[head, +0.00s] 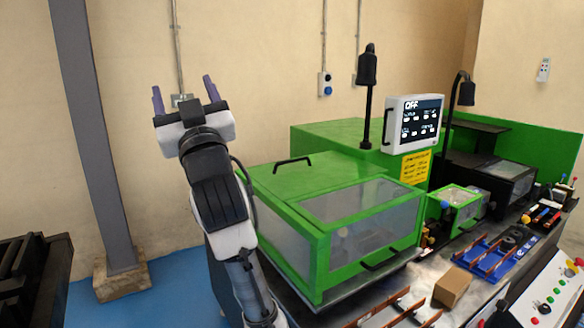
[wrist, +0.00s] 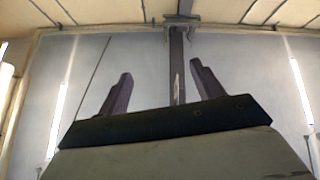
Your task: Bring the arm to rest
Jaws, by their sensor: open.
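My arm is raised at the left of the head view, in front of the beige wall and left of the green machine. My gripper (head: 184,92) points up, its two purple fingers apart with nothing between them. In the wrist view my gripper (wrist: 163,90) is also open and empty, facing the ceiling and a grey column. It touches nothing in either view.
The green bending machine (head: 290,185) with clear covers stands right of my arm. Its screen (head: 413,124) reads OFF. A grey column (head: 92,140) and a dark rack (head: 30,275) stand at the left.

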